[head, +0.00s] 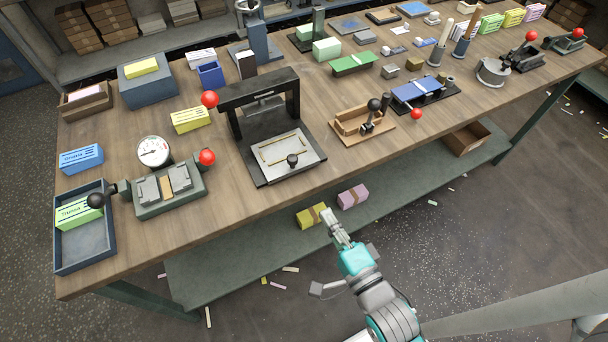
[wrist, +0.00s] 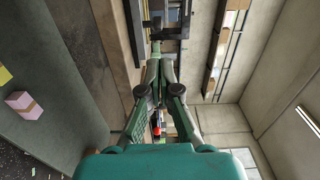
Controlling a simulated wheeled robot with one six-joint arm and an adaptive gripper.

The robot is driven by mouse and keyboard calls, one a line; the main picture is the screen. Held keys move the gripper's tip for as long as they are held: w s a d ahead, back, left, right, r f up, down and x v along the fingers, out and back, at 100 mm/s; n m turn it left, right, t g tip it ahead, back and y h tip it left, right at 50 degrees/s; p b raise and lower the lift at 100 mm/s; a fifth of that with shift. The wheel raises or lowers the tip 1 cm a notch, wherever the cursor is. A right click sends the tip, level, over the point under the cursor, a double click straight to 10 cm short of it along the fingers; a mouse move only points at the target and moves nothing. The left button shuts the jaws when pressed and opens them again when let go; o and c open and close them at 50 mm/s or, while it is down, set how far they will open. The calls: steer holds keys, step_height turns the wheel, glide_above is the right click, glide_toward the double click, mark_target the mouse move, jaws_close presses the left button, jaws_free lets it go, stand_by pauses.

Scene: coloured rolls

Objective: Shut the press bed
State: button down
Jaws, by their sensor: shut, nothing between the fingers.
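The black press (head: 262,107) stands mid-table in the head view, a dark upright frame with a red ball (head: 209,99) at its left. Its pale grey press bed (head: 287,150) sits out in front of the frame, toward the table's near edge. A dark knob (head: 292,160) stands at the bed's front. My gripper (head: 328,213) is in front of the table's near edge, to the lower right of the bed and apart from it. In the wrist view, my gripper (wrist: 159,60) has its fingertips together with nothing between them. A dark frame shows beyond them, too partial to name.
A grey-green vise-like fixture (head: 168,188) and a blue tray (head: 84,232) stand left of the press. A wooden fixture (head: 360,125) with a dark knob is to the right. The lower shelf (head: 240,240) holds yellow and pink blocks (head: 353,196) near my gripper.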

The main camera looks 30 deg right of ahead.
mark_target(295, 163)
steer(key=w, duration=1.3)
steer(key=shift+w, duration=0.4)
steer(key=w, duration=1.2)
steer(key=shift+w, duration=0.35)
steer(key=shift+s, duration=0.1)
